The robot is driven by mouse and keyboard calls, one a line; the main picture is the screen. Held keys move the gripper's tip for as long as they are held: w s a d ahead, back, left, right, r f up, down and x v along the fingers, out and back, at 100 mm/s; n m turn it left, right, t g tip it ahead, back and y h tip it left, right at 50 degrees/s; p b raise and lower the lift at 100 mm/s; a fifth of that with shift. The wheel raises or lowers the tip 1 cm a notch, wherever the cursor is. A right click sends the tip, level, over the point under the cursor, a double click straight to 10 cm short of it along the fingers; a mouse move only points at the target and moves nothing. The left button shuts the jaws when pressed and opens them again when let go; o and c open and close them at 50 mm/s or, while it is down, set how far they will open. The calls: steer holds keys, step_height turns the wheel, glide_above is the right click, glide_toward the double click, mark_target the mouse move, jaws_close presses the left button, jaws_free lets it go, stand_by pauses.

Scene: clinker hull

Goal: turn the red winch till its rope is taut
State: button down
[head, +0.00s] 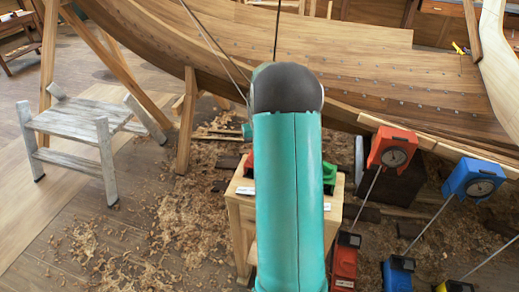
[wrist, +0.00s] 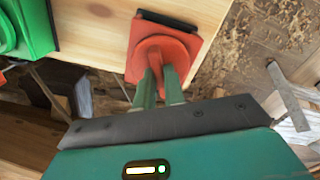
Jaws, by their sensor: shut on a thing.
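The red winch (wrist: 139,64) sits on a wooden bench top in the wrist view. It has a square red base and a rounded red part. My gripper (wrist: 160,88) has its two green fingers closed on that rounded part. In the head view my teal arm hides the gripper and most of the winch, and only a red edge (head: 248,165) shows left of the arm. A red dial box (head: 392,148) hangs on the hull, with a thin straight line running down to a red block (head: 344,262). I cannot tell how taut the winch's rope is.
A green winch (wrist: 28,27) stands on the same bench (head: 242,207), left of the red one in the wrist view. A blue dial box (head: 473,180) and a blue block (head: 398,274) are at the right. A grey step stool (head: 75,122) stands left. Shavings cover the floor.

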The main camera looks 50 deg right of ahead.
steer(key=shift+r, duration=0.1)
steer(key=c, duration=1.5)
jaws_free()
step_height(320, 180, up, 14)
steer(key=shift+f, duration=0.1)
